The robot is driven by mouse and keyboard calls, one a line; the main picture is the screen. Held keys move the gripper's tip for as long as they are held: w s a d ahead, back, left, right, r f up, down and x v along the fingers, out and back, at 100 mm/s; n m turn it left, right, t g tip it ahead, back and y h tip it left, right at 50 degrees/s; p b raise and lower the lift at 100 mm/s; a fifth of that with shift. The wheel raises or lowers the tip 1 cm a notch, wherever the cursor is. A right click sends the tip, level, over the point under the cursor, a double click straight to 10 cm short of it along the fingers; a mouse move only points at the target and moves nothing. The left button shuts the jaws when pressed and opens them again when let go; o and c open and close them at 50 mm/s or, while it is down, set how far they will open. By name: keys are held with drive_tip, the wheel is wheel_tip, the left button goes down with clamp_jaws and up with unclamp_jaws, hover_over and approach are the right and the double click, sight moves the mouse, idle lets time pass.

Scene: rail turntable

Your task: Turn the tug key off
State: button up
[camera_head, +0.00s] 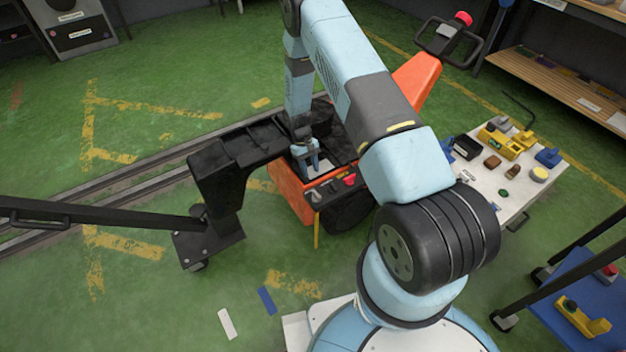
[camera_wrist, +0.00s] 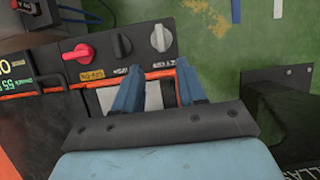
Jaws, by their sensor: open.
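The orange tug (camera_head: 291,193) stands in the middle of the head view with a dark control panel (camera_head: 337,191). In the wrist view the panel (camera_wrist: 96,41) carries a red handle (camera_wrist: 78,52), a black knob (camera_wrist: 121,45) and a grey turn-piece (camera_wrist: 160,38), left to right. The labels are upside down and too blurred to read, so I cannot tell which is the key. My gripper (camera_wrist: 158,64) is open and empty. Its fingers are just below the grey turn-piece, apart from it. My gripper (camera_head: 307,172) also shows above the tug in the head view.
A black frame (camera_head: 215,165) on a caster base stands close left of the tug. A white table (camera_head: 489,203) with several small items is on the right. A black bar (camera_head: 90,217) crosses the left foreground. Green floor at upper left is open, crossed by rails (camera_head: 110,184).

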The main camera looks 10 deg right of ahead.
drive_tip(key=shift+v, duration=1.6)
drive_tip(key=s+d+r+m+t+y, duration=0.1)
drive_tip(key=s+r+t, duration=0.1)
drive_tip(key=r, duration=1.8)
drive_tip(key=s+d+r+m+t, duration=0.1)
drive_tip(key=s+d+r+t, duration=0.1)
drive_tip(key=r, duration=1.8)
drive_tip(key=s+d+r+t, duration=0.1)
drive_tip(key=s+r+t, duration=0.2)
drive_tip(key=s+r, duration=1.15)
drive_tip(key=s+d+r+m+t, duration=0.1)
drive_tip(key=s+r, duration=0.3)
drive_tip(key=s, duration=1.1)
drive_tip(key=shift+s+d+r+m+t, duration=0.2)
drive_tip(key=shift+r+m+t, duration=0.2)
drive_tip(key=shift+t, duration=0.5)
